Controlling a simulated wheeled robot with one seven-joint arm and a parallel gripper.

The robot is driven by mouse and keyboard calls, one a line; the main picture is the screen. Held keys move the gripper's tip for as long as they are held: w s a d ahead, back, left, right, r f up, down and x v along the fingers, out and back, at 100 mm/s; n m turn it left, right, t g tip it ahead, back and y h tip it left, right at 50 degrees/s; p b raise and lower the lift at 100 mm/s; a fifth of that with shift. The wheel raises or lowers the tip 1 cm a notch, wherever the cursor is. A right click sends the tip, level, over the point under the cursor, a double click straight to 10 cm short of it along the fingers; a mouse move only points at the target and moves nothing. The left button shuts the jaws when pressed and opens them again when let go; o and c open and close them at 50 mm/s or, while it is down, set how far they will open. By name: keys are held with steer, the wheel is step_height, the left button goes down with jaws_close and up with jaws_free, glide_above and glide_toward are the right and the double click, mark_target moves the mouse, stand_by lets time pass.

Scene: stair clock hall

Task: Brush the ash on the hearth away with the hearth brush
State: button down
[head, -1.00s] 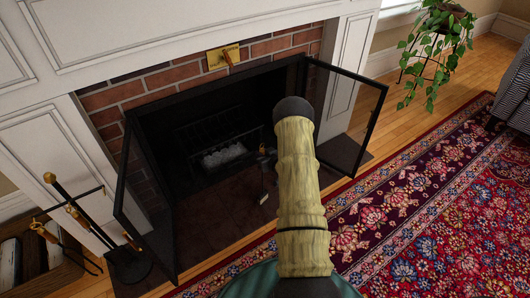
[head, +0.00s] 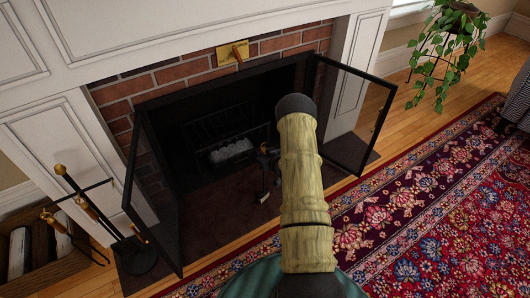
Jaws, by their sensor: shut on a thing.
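My gripper (head: 268,160) shows only in part, small and dark, beside the left edge of my pale ridged arm. It is shut on the hearth brush, which is mostly hidden; a dark slim part with a small pale end (head: 263,196) hangs below the gripper, over the dark hearth (head: 215,215). I cannot tell whether the brush touches the hearth. No ash can be clearly made out on the dark hearth surface, and my arm covers part of it.
The fireplace's glass doors stand open at left (head: 155,205) and right (head: 352,115). A grate with grey lumps (head: 232,150) sits inside. A tool stand (head: 140,258) and log box (head: 45,275) are at left. A patterned rug (head: 430,215) lies at right, a plant (head: 450,40) beyond.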

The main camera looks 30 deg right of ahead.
steer(key=shift+a+p, duration=0.3)
steer(key=shift+a, duration=0.75)
steer(key=shift+s+a, duration=0.1)
steer(key=shift+a, duration=0.85)
steer(key=shift+a+f+p, duration=0.1)
steer(key=shift+a+p, duration=0.2)
steer(key=shift+a, duration=0.4)
